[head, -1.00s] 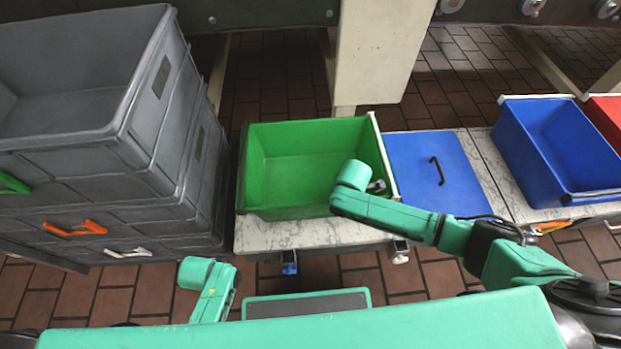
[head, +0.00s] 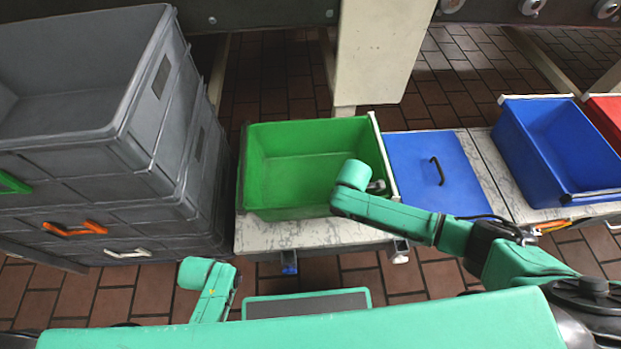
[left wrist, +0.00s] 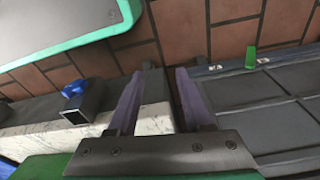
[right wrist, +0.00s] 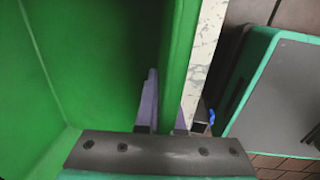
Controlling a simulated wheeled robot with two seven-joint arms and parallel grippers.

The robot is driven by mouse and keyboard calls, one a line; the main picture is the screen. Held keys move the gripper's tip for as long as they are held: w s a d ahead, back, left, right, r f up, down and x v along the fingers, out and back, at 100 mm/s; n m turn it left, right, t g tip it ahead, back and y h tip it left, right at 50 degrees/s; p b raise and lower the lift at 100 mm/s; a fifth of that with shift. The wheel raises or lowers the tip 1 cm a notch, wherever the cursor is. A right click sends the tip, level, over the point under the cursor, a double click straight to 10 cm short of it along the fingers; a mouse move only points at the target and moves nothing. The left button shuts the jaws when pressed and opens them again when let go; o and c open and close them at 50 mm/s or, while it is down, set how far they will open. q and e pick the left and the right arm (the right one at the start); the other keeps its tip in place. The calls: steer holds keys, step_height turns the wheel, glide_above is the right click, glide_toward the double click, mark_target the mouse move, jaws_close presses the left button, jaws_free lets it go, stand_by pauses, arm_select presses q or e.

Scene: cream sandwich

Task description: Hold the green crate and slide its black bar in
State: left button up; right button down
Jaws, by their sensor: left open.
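The green crate (head: 315,160) stands on the marble-topped table, with a white strip along its right wall. A thin black bar (head: 241,165) shows along its left side. In the left wrist view a dark bar end (left wrist: 152,85), seemingly this bar, lies between the open fingers of my left gripper (left wrist: 164,74). I cannot tell whether a finger touches it. My right gripper (right wrist: 167,98) is at the crate's front right, its fingers close together on either side of the crate wall (right wrist: 178,55). One finger is mostly hidden. The head view does not show my left fingers.
Stacked grey crates (head: 110,190) stand close on the left. A blue lid (head: 425,180) with a black handle lies right of the green crate. A blue crate (head: 555,145) stands farther right. The marble table (head: 310,233) has bare surface in front.

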stand_by(0.4)
arm_select(q)
steer(key=shift+w, duration=0.1)
steer(key=shift+c, duration=0.4)
step_height(320, 180, up, 28)
steer(key=n+t, duration=0.3)
steer(key=t, duration=0.2)
glide_above(242, 165)
steer(key=s+d, duration=0.4)
steer(key=s, duration=0.1)
steer(key=a+r+m+g, duration=0.1)
steer(key=a+r+g, duration=0.1)
steer(key=a, duration=0.2)
steer(key=x, duration=1.2)
steer(key=shift+s+a+f, duration=0.2)
steer(key=shift+s+f, duration=0.05)
steer(key=shift+s, duration=0.05)
steer(key=shift+c, duration=0.3)
